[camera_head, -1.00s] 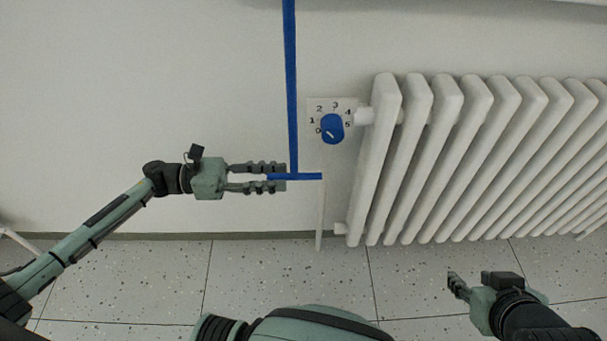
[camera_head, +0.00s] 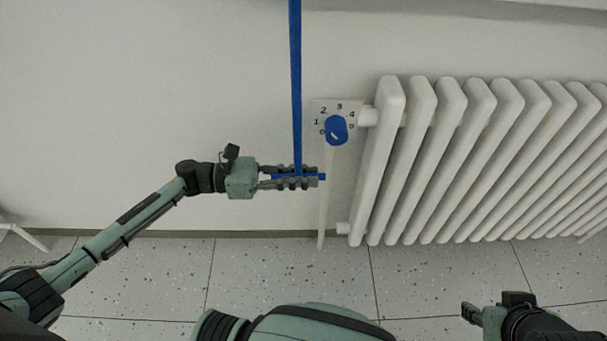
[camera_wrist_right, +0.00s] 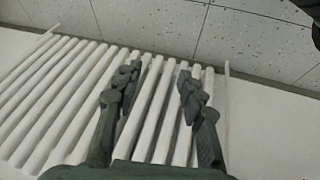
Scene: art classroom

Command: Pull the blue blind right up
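A blue strap (camera_head: 296,80) hangs straight down the white wall from above the picture. It ends in a short blue crossbar (camera_head: 322,177), like an upside-down T, left of the radiator. My left gripper (camera_head: 318,177) reaches in from the left and has one finger above and one below the crossbar. The fingers look closed in on it, and the bar's right tip sticks out past them. The blind itself is out of view. My right gripper (camera_wrist_right: 158,75) is open and empty, low at the right in the head view (camera_head: 470,312).
A white radiator (camera_head: 425,160) fills the right of the wall. A blue dial (camera_head: 336,130) on a white numbered plate sits close right of the strap. A thin white pipe (camera_head: 325,210) runs down below it. The wall left of the strap is bare.

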